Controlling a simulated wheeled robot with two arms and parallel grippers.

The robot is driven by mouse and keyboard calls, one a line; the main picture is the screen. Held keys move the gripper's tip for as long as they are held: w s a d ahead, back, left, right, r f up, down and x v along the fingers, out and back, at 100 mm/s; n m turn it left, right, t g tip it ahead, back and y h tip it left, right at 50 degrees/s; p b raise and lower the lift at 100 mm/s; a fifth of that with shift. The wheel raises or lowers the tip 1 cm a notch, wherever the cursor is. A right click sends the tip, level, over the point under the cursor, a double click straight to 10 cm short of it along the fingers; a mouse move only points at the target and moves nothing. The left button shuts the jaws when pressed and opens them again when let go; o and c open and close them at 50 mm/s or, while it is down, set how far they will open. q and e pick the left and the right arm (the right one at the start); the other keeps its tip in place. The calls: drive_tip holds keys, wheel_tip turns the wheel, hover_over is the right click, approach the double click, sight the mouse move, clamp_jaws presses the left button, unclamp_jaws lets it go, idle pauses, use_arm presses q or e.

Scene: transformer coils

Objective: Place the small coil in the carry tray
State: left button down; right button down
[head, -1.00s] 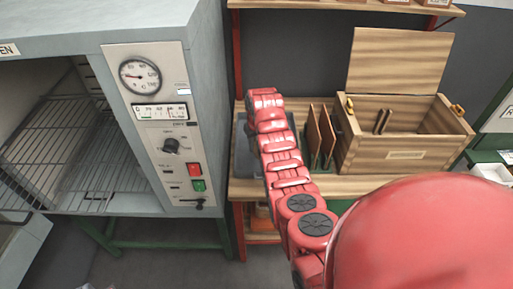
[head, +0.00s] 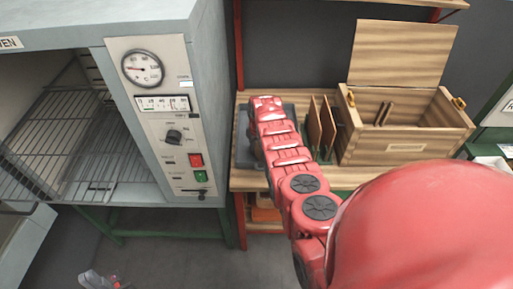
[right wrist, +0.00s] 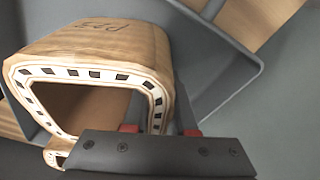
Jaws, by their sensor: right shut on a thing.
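The coil (right wrist: 95,52), a tan wound ring with dark lettering and a pale slotted edge, fills the left of the right wrist view. My right gripper (right wrist: 160,131) is shut on its right-hand wall, one finger inside the opening and one outside. The grey carry tray (right wrist: 250,75) shows behind the coil; whether the coil touches its floor I cannot tell. In the head view the tray (head: 243,152) stands on the bench, partly behind my right arm, which hides the coil and gripper. My left gripper (head: 100,280) is at the bottom left edge, its jaws unclear.
An open wooden box (head: 405,148) and upright brown boards (head: 322,125) stand right of the tray on the wooden bench (head: 250,182). The oven (head: 160,120) with a wire rack (head: 85,145) is at the left.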

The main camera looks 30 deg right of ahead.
drive_tip(key=shift+f, duration=0.15)
drive_tip(key=c, duration=0.7)
unclamp_jaws()
drive_tip(key=shift+r, duration=0.8)
drive_tip(key=r, duration=0.3)
drive_tip(key=s+r+b, duration=0.1)
drive_tip(key=r, duration=0.3)
drive_tip(key=s+r+b, duration=0.1)
drive_tip(key=r, duration=0.2)
drive_tip(key=shift+a+r, duration=0.2)
drive_tip(key=shift+r, duration=0.15)
